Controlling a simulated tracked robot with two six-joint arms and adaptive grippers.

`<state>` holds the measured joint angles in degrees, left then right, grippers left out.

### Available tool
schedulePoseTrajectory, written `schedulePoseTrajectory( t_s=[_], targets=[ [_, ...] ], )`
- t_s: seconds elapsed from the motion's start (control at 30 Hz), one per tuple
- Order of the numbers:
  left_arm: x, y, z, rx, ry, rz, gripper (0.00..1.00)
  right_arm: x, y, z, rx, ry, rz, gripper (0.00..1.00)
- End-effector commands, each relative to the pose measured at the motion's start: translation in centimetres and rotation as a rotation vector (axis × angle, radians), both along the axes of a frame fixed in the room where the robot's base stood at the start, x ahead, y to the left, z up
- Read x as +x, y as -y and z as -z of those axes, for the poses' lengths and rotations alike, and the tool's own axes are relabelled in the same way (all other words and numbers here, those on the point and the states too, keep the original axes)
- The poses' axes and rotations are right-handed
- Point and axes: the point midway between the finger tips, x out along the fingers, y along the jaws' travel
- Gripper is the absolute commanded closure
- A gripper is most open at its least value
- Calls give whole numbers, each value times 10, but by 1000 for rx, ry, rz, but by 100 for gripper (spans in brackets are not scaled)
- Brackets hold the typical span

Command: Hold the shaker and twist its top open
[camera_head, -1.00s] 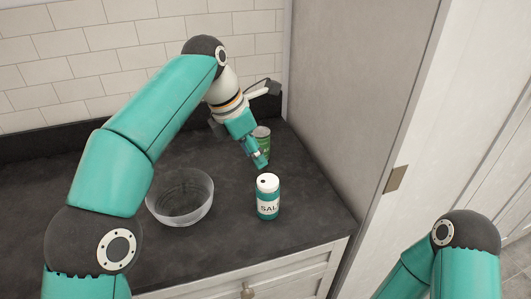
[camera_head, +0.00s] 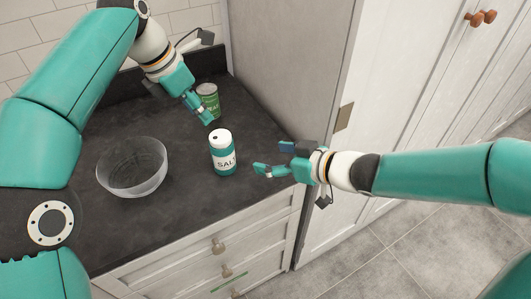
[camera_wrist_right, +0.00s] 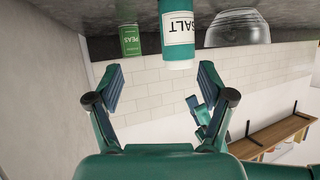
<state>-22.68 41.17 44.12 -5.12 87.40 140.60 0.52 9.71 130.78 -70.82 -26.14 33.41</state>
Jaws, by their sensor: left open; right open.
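The salt shaker (camera_head: 223,158), teal with a white label and white top, stands upright on the dark counter. My left gripper (camera_head: 209,118) is just behind it and above, beside the green can; its fingers are partly hidden and I see nothing held in it. My right gripper (camera_head: 270,158) is to the right of the shaker, over the counter's right edge, pointing left at it with a gap between. In the right wrist view the fingers (camera_wrist_right: 156,92) are spread and empty, and the shaker (camera_wrist_right: 177,40) appears upside down beyond them.
A green can (camera_head: 208,98) labelled as peas stands behind the shaker. A clear glass bowl (camera_head: 133,168) sits to the left. A tall grey panel (camera_head: 278,70) bounds the counter on the right. Bare counter (camera_head: 180,200) lies in front of the shaker.

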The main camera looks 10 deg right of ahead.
Motion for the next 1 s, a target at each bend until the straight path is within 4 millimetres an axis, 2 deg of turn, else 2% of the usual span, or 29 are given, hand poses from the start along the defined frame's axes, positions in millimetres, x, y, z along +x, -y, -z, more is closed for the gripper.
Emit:
schedulePoseTrajectory(
  t_s=[0.1, 0.27, 0.47, 1.0],
  targets=[
    [0, 0, 0, 0, 0, 0, 58, -3, -16, -15, -9, 55, -76, 19],
    [0, 0, 0, 0, 0, 0, 58, 0, -27, -17, -11, 74, -106, 19],
    [0, 0, 0, 0, 0, 0, 58, 17, -45, -6, -11, 70, -106, 19],
    [0, 0, 0, 0, 0, 1, 58, 85, -112, 34, -14, 72, -103, 19]
  ],
)
